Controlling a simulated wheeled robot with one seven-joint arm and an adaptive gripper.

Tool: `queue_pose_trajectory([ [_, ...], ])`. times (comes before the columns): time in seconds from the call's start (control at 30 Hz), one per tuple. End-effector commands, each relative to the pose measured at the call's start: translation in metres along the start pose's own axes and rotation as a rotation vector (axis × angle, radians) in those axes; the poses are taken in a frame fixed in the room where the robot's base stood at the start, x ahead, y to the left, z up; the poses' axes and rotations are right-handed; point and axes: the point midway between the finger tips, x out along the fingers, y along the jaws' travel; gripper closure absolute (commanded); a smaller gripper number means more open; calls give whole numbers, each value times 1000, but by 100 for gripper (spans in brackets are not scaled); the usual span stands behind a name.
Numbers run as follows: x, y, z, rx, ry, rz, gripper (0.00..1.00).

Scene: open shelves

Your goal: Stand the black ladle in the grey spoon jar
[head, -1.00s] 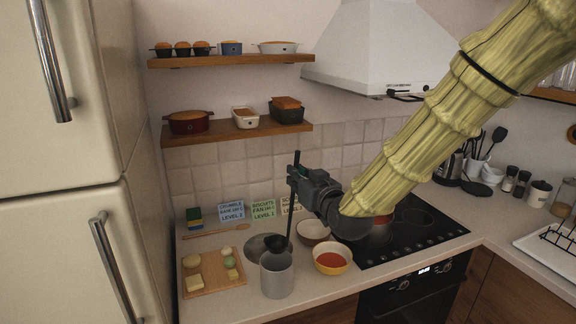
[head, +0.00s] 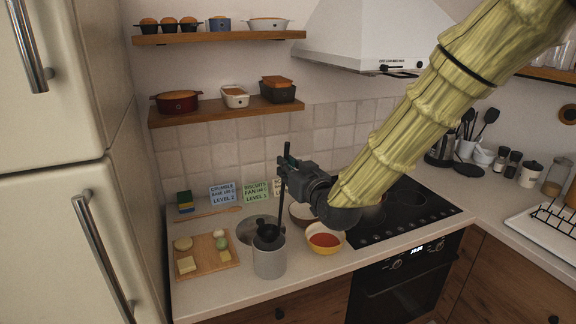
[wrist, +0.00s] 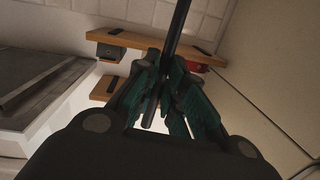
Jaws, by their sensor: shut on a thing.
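The black ladle (head: 283,193) is upright and slightly tilted, with its handle in my gripper (head: 287,166). Its bowl (head: 267,232) is at the mouth of the grey spoon jar (head: 270,262) and overlaps the rim; how deep it sits is hard to tell. The jar stands upright near the counter's front edge. In the wrist view, the fingers of my gripper (wrist: 168,98) close around the dark ladle handle (wrist: 178,32). The jar does not show there.
A wooden board (head: 208,262) with small food pieces lies left of the jar. A yellow bowl of red sauce (head: 325,240) stands close right, a pale bowl (head: 302,214) behind. A round grey lid (head: 250,228) lies behind the jar. The hob (head: 405,216) is further right.

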Motion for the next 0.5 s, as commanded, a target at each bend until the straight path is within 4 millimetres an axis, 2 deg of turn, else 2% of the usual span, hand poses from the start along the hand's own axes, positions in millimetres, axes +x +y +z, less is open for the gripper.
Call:
queue_pose_trajectory([
  [0.03, 0, 1, 7, 0, 0, 0, 100],
  [0.5, 2, 4, 42, 0, 0, 2, 100],
])
